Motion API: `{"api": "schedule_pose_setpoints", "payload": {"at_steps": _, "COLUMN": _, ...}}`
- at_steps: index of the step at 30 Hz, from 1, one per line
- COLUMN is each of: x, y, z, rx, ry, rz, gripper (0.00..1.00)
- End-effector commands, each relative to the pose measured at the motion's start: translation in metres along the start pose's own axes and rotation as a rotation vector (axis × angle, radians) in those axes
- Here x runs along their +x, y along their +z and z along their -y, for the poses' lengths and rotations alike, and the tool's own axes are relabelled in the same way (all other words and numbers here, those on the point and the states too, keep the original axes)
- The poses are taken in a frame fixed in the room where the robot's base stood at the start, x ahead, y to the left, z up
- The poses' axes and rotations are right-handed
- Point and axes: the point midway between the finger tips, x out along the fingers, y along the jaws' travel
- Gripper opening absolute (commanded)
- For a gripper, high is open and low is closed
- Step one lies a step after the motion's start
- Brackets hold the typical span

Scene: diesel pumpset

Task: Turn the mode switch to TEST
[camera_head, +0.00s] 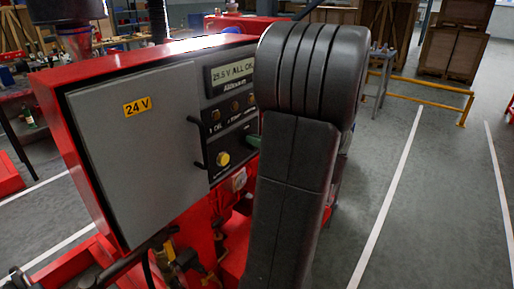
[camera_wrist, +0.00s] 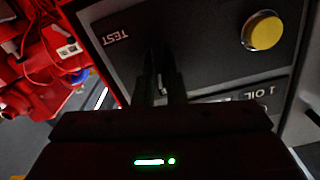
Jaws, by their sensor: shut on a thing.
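The black control panel (camera_head: 226,128) is on the red pumpset, with a yellow button (camera_head: 223,158) low on it. In the wrist view my gripper (camera_wrist: 161,78) reaches the panel face, its dark fingers close together and shut on the mode switch, which is mostly hidden in shadow between them. The word TEST (camera_wrist: 115,36) is printed on the panel to the left of the fingertips. The yellow button also shows in the wrist view (camera_wrist: 262,30), to their right. In the head view my arm hides the switch and most of the gripper.
A grey cabinet door (camera_head: 140,150) marked 24 V fills the left of the pumpset. Red wires and a white connector (camera_wrist: 69,49) lie left of the panel edge. Open floor (camera_head: 440,190) is at right.

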Motion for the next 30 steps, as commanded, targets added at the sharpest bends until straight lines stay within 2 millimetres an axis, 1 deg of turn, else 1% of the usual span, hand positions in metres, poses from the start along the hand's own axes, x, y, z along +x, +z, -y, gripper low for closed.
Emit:
{"api": "schedule_pose_setpoints", "payload": {"at_steps": 1, "x": 0.0002, "y": 0.0044, "z": -0.0016, "rx": 0.036, "ry": -0.001, "rz": -0.002, "gripper": 0.0}}
{"api": "schedule_pose_setpoints", "payload": {"at_steps": 30, "x": 0.0, "y": 0.0039, "z": -0.0094, "rx": 0.958, "ry": 0.0, "rz": 0.0, "gripper": 0.0}}
